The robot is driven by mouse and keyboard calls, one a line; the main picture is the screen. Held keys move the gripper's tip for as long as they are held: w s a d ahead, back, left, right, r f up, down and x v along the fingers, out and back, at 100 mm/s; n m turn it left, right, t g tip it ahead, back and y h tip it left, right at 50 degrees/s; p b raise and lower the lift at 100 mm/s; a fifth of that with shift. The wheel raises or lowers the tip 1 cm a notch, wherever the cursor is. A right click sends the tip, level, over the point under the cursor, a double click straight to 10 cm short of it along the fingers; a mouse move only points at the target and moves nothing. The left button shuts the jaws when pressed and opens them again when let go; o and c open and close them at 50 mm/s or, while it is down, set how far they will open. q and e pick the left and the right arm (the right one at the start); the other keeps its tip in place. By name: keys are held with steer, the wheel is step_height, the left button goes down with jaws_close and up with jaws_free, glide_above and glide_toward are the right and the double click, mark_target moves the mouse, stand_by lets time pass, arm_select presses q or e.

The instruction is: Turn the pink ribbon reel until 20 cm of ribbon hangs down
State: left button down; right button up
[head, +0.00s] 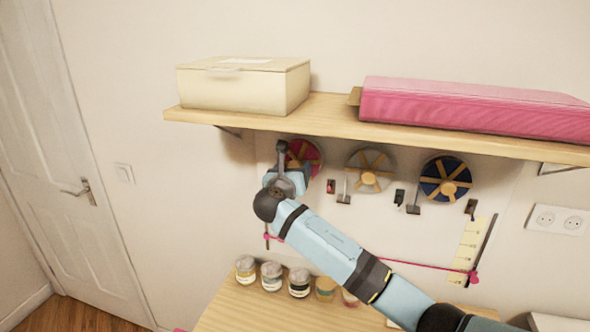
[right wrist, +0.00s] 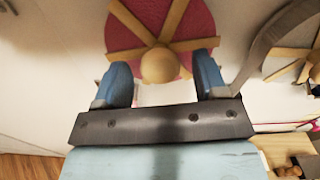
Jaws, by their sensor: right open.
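The pink ribbon reel (head: 308,152) hangs on the wall under the shelf, partly hidden by my right gripper (head: 282,160). In the right wrist view the pink reel (right wrist: 195,30) fills the top middle, with wooden spokes and a round wooden knob (right wrist: 158,65) at its centre. My right gripper (right wrist: 164,75) is open. Its blue fingers stand left and right of the knob, and I cannot tell whether they touch the reel. No hanging ribbon end can be made out at this reel. My left gripper is not in view.
A white reel (head: 372,172) and a dark blue reel (head: 446,181) hang to the right. A shelf (head: 330,118) with boxes is above. A thin pink line (head: 425,265) crosses below to a yellow ruler (head: 468,250). Several jars (head: 299,283) stand on the table below.

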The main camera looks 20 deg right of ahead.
steer(key=b+v, duration=0.2)
steer(key=v, duration=1)
